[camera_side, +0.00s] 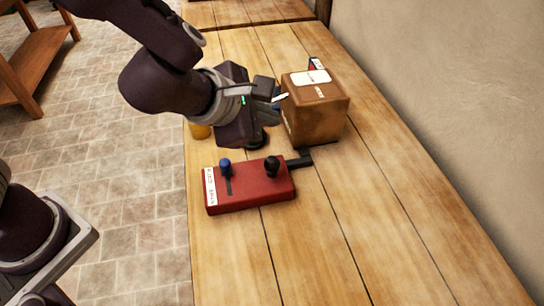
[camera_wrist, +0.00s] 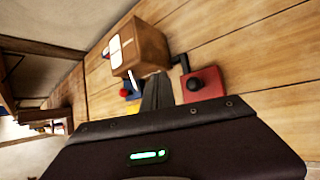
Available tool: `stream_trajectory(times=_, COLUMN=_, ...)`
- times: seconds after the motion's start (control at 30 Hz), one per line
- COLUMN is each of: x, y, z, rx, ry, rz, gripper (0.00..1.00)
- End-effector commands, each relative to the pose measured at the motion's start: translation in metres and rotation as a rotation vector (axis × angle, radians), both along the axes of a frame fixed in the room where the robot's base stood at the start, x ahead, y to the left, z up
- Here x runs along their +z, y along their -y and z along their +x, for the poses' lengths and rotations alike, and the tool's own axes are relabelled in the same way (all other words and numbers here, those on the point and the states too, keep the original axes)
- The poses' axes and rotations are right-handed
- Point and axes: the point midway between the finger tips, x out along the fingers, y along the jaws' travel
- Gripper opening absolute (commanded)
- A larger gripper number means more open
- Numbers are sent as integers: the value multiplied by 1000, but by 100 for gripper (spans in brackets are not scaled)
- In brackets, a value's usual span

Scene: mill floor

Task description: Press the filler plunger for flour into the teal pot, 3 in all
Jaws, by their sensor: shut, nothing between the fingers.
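My gripper (camera_side: 279,98) is shut and empty, held above the table beside the brown box. In the wrist view its closed fingers (camera_wrist: 157,88) point toward the box's lower edge. A round red knob (camera_wrist: 124,92) shows just left of the fingers, with a blue part close by; their base is mostly hidden. I cannot tell which control is the flour plunger. No teal pot can be made out.
A brown box (camera_side: 318,112) with a white label stands close beside my gripper. A yellow thing (camera_side: 200,131) is partly hidden behind my wrist. The near table (camera_side: 350,255) is bare. A wall (camera_side: 450,110) borders its right side.

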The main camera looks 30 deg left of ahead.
Motion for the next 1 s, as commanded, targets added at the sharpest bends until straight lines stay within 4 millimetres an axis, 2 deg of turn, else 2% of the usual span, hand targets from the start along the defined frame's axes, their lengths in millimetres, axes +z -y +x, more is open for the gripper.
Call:
stream_trajectory(times=0.3, x=-48, y=0, z=-1, rx=-1, ry=-4, rz=2, gripper=0)
stream_trajectory(times=0.5, x=-70, y=0, z=0, rx=1, ry=-2, rz=1, gripper=0)
stream_trajectory(times=0.7, x=-77, y=0, z=0, rx=0, ry=-1, rz=-4, gripper=0)
stream_trajectory(times=1.0, x=-77, y=0, z=0, rx=0, ry=1, rz=-4, gripper=0)
